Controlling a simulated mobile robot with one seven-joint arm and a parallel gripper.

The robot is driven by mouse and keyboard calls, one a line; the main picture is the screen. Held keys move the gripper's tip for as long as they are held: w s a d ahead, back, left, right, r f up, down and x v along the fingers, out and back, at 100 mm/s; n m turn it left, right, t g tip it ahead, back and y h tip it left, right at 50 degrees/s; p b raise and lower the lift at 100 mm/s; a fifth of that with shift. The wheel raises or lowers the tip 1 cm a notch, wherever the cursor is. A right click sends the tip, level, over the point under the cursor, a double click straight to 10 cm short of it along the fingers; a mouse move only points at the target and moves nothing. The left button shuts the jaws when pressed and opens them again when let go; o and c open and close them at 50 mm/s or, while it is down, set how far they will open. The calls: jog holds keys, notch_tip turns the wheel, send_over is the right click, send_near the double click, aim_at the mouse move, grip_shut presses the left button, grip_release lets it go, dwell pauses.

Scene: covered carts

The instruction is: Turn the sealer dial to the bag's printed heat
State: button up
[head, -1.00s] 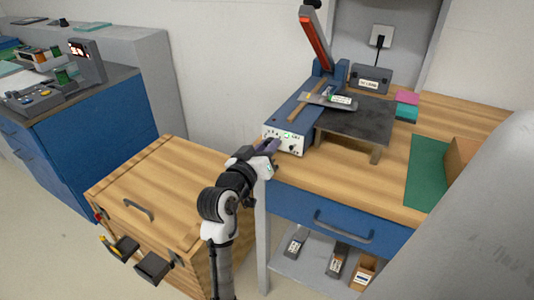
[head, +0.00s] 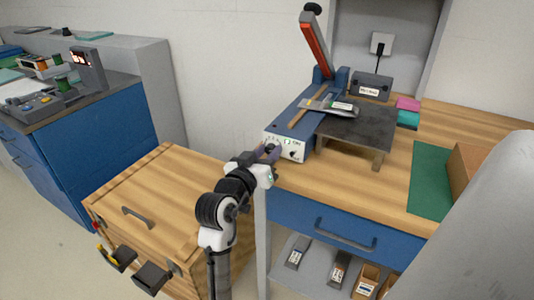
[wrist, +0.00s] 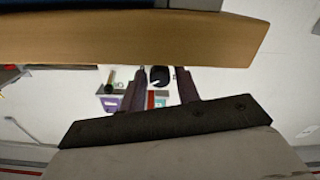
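The blue heat sealer (head: 297,118) stands on the wooden bench with its red-edged lever raised. Its white front panel (head: 292,153) carries small marks and dark knobs. A grey bag (head: 318,106) with a small pale label lies across the sealer; its print is too small to read. My gripper (head: 272,154) is at the left part of the panel, partly hiding it. In the wrist view, a black round dial (wrist: 159,76) with a white mark shows between my two fingers (wrist: 161,84). The fingers are apart, with slim gaps beside the dial. I cannot tell whether they touch it.
A dark plate (head: 358,133) lies right of the sealer. A grey box (head: 371,88) stands behind. A green mat (head: 430,178) lies on the bench's right. A wooden cart (head: 160,190) stands at left beneath my arm. The bench edge (wrist: 150,38) crosses the wrist view closely.

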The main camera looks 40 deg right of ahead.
jog(key=b+v, duration=0.1)
jog(key=v, duration=1.3)
